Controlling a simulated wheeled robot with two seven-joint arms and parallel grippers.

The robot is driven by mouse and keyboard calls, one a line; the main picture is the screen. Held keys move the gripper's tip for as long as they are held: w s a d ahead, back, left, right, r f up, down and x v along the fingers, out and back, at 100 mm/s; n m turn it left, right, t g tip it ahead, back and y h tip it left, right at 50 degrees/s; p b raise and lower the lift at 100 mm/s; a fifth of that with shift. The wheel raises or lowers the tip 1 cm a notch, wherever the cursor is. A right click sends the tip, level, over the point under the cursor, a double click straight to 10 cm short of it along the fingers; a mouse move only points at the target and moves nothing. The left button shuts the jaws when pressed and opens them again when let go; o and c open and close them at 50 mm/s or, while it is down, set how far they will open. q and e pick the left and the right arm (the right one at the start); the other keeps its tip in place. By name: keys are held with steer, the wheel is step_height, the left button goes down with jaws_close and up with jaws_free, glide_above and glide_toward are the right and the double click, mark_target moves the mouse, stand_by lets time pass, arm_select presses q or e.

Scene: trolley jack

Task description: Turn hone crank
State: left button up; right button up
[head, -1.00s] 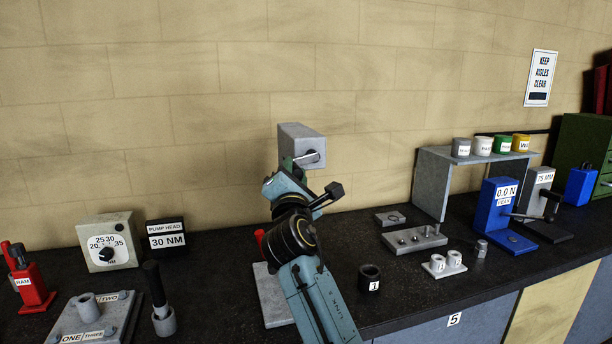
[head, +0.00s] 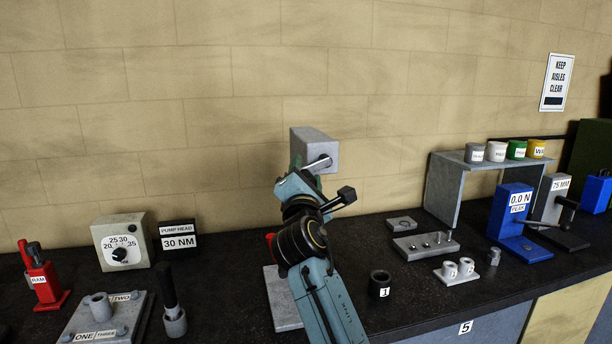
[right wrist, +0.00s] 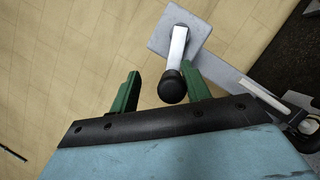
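The hone is a grey box-shaped head (head: 316,148) high against the wall in the head view, and it also shows in the right wrist view (right wrist: 186,24). Its crank is a pale metal arm (right wrist: 177,50) ending in a round black knob (right wrist: 172,87). In the head view the crank arm (head: 318,163) shows on the front of the head, with the knob hidden behind my right arm. My right gripper (right wrist: 160,75) has its two green fingers spread apart. The knob lies between them in the picture, nearer the right finger; contact is not visible. My left gripper is in neither view.
A grey base plate (head: 281,300) lies below the hone. A black socket (head: 379,284) stands right of my arm. A torque dial box (head: 124,243) and red ram (head: 41,276) stand at left. A grey shelf (head: 443,185) with several cups and a blue force gauge (head: 510,212) stand at right.

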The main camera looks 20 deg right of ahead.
steer(key=shift+s+a+f, duration=0.2)
steer(key=shift+s+f, duration=0.05)
steer(key=shift+s, duration=0.2)
steer(key=b+v, duration=0.2)
steer(key=v, duration=1)
steer(key=shift+s, duration=0.2)
steer(key=shift+r, duration=0.15)
